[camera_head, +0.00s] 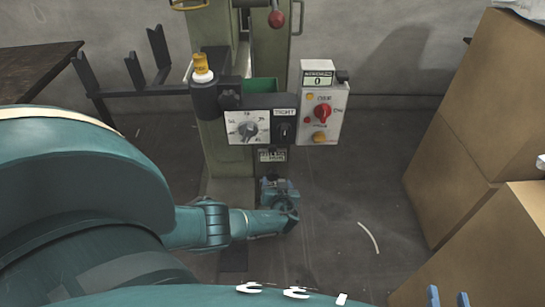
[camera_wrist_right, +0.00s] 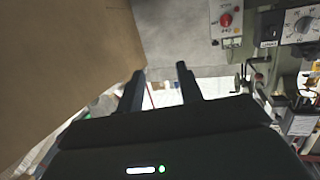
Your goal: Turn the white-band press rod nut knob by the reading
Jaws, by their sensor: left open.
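A green press (camera_head: 222,155) stands upright in the middle of the head view. Its front has a white panel with a round dial knob (camera_head: 248,130) and a box with a small display reading 0 (camera_head: 318,80). The dial also shows in the right wrist view (camera_wrist_right: 302,22). My left gripper (camera_head: 283,196) is low in front of the press, below the panel. It is open; its fingertips are hard to make out. My right gripper (camera_wrist_right: 161,70) is open and empty, its two dark fingers apart.
The control box (camera_head: 334,118) has a red knob. Tall cardboard boxes (camera_head: 475,125) stand on the right. A dark bench (camera_head: 35,72) and a black rack (camera_head: 135,75) are on the left. The floor (camera_head: 370,185) between press and boxes is mostly clear.

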